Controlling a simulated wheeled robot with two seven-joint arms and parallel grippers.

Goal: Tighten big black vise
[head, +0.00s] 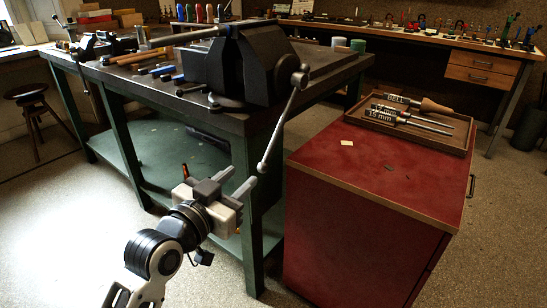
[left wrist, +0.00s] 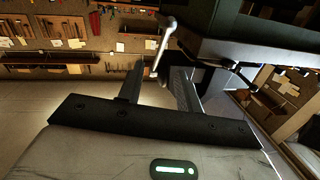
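The big black vise (head: 258,68) is mounted on the corner of the dark-topped green workbench. Its metal handle (head: 282,125) hangs slanting down past the bench edge, with a round knob at its lower end. In the left wrist view the handle (left wrist: 162,48) shows beyond and between the two open fingers (left wrist: 158,88), and no contact is visible. My right gripper is in neither view.
A red cabinet (head: 350,210) stands right of the bench, with a wooden tray (head: 455,135) of mandrel-like tools on top. The green workbench (head: 245,123) has its leg close behind my left gripper. Tools lie left of the vise. Open floor lies at the lower left.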

